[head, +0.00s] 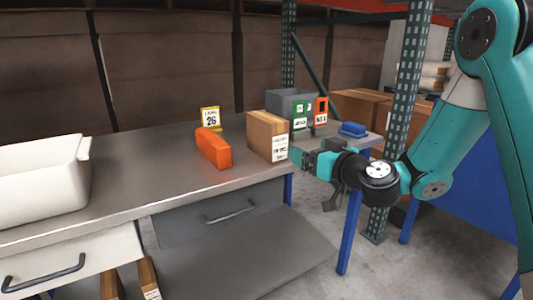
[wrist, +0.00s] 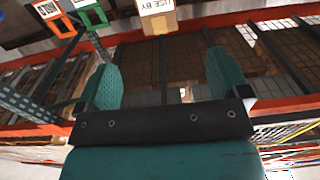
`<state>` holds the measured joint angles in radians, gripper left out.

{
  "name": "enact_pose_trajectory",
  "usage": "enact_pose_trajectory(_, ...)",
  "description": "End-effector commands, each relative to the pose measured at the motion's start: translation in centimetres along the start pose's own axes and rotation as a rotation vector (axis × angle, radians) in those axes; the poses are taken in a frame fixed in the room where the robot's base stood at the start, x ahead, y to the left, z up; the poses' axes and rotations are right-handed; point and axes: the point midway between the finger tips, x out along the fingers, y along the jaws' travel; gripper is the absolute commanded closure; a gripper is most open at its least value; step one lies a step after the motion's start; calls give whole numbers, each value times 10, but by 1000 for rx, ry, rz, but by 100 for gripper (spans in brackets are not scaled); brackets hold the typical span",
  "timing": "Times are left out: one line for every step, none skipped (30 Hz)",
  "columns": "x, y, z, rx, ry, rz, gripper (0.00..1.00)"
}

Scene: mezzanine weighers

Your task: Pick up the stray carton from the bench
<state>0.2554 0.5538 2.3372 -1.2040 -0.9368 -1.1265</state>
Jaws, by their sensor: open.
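A brown cardboard carton (head: 262,130) with a white label stands upright on the grey metal bench (head: 150,160), near its right part. My gripper (head: 306,160) is just right of the carton in the head view, at the bench edge, with nothing seen between its fingers. In the wrist view my gripper (wrist: 163,62) has its two teal fingers spread wide. The carton (wrist: 158,20), with its printed label, shows at the top of that view, beyond the fingertips and partly cut off by the frame.
An orange block (head: 213,148) and a yellow sign (head: 210,118) stand left of the carton. A grey bin (head: 290,101), green and orange tags and a blue item (head: 353,129) are behind it. A white tub (head: 40,182) is at left. A rack post (head: 408,90) stands right.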

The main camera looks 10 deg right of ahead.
Motion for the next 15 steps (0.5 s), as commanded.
enact_pose_trajectory(5,4,0,-2,5,13,6)
enact_pose_trajectory(8,4,-1,-2,6,16,6)
enact_pose_trajectory(15,5,-3,-5,7,17,6)
enact_pose_trajectory(21,4,-5,-4,8,17,6)
enact_pose_trajectory(27,4,-6,-5,8,16,6)
enact_pose_trajectory(37,4,-8,-5,7,14,6)
enact_pose_trajectory(44,4,-8,-5,7,14,6)
enact_pose_trajectory(51,4,-8,-5,8,14,6)
enact_pose_trajectory(60,4,-8,-5,8,15,6)
enact_pose_trajectory(67,4,-8,-6,8,14,6)
enact_pose_trajectory(74,4,-8,-6,7,14,6)
enact_pose_trajectory(83,4,-7,-6,7,14,6)
enact_pose_trajectory(89,4,-6,-6,7,13,6)
enact_pose_trajectory(95,4,-6,-6,7,14,6)
enact_pose_trajectory(102,4,-5,-5,7,14,6)
